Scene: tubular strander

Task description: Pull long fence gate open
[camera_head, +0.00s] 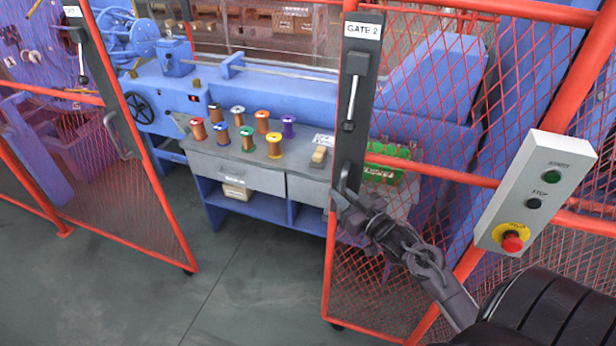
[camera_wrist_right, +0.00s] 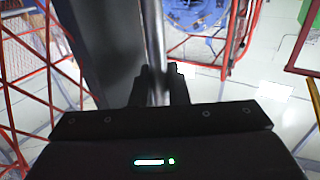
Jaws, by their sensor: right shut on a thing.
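The gate labelled GATE 2 (camera_head: 362,30) has a red frame, red mesh and a dark lock plate, and stands at the right in the head view. A grey handle bar (camera_head: 345,178) is low on its plate; it also shows as a vertical metal bar in the right wrist view (camera_wrist_right: 153,40). My right gripper (camera_head: 349,200) is shut on this handle, with a dark finger on each side of the bar in the wrist view (camera_wrist_right: 158,84). Another red mesh gate panel (camera_head: 135,190) with a similar dark plate stands at the left. My left gripper is not in view.
Between the two panels is an open gap with clear grey floor (camera_head: 245,290). Behind it stands a blue machine with a workbench (camera_head: 260,160) bearing several coloured spools. A grey control box (camera_head: 537,190) with start, stop and red emergency buttons is at the right, near my right arm.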

